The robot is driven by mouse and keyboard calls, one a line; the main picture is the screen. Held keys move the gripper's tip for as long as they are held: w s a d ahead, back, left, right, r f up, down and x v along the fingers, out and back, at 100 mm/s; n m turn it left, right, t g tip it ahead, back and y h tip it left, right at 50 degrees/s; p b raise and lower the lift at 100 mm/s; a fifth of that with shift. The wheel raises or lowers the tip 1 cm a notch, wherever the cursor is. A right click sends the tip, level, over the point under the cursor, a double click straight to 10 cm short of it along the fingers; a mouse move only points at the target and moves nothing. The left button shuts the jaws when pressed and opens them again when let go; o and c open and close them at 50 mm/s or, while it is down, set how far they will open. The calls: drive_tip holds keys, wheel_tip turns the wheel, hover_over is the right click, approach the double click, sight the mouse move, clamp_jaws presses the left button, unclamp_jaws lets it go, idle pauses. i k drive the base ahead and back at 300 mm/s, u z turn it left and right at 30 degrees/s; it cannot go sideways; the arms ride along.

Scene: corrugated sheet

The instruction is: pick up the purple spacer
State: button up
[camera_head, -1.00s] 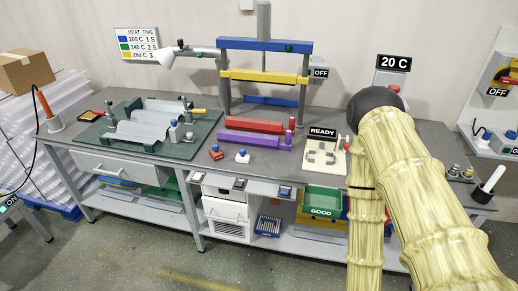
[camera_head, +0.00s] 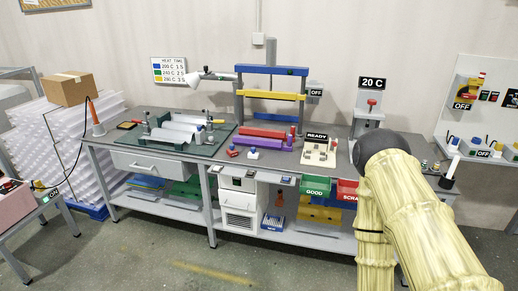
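A long purple bar (camera_head: 262,143) lies on the grey workbench (camera_head: 160,113), in front of a red bar (camera_head: 262,132) and below the press frame. A small upright purple piece (camera_head: 291,138) stands at the bars' right end. I cannot tell which of the two is the spacer. Both appear free, with nothing holding them. My arm, pale yellow with a dark round joint, fills the right side of the view. My gripper is out of view.
A press with blue and yellow crossbars (camera_head: 271,96) stands behind the bars. A READY fixture (camera_head: 319,152) is to the right. Green GOOD bin (camera_head: 316,185) hangs below. The floor in front is clear.

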sight(276, 145)
drive_tip(key=u, duration=0.5)
drive_tip(key=i, duration=0.6)
drive_tip(key=u, duration=0.55)
drive_tip(key=i, duration=0.75)
drive_tip(key=z, duration=0.15)
